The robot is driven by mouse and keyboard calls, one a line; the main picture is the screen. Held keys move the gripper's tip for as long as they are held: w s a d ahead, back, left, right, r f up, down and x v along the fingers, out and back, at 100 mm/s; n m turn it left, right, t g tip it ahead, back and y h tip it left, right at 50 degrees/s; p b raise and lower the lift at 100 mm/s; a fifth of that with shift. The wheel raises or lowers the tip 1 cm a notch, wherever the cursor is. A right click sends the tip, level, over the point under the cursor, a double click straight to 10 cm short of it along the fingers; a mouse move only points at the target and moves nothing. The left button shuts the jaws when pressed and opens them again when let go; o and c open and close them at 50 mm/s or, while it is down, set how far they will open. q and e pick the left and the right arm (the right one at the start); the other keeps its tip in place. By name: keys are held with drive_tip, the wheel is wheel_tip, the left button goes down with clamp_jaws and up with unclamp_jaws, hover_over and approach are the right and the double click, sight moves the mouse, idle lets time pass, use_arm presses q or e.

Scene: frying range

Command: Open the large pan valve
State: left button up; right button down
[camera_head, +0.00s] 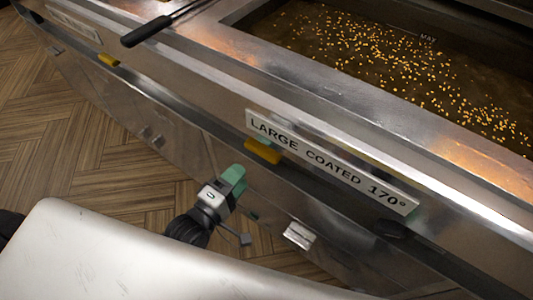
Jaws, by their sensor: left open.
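A yellow handle (263,151) sticks out of the steel front of the fryer, just under the left part of a white label (330,160) reading "LARGE COATED 170°". I take it for the large pan valve. My left gripper (236,186), with green fingertips, is open and empty. In the picture it is just below and left of the yellow handle, with a small gap between them. Its lower finger is partly hidden. My right gripper is not in view.
The large pan (400,62) holds dark oil with many golden crumbs. A second yellow handle (108,59) is under another label (73,25) at the upper left. A black knob (390,229) and a silver latch (299,235) are on the front. A black-handled tool (147,31) lies on top.

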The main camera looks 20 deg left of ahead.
sight(259, 155)
use_arm(q)
drive_tip(key=x, duration=0.9)
drive_tip(key=shift+w+d+b, duration=0.1)
drive_tip(key=shift+w+b, duration=0.25)
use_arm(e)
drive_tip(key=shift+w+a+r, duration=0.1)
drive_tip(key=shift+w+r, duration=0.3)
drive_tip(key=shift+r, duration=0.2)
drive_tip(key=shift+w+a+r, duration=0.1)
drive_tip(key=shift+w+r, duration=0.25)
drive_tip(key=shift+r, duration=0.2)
use_arm(q)
clamp_jaws()
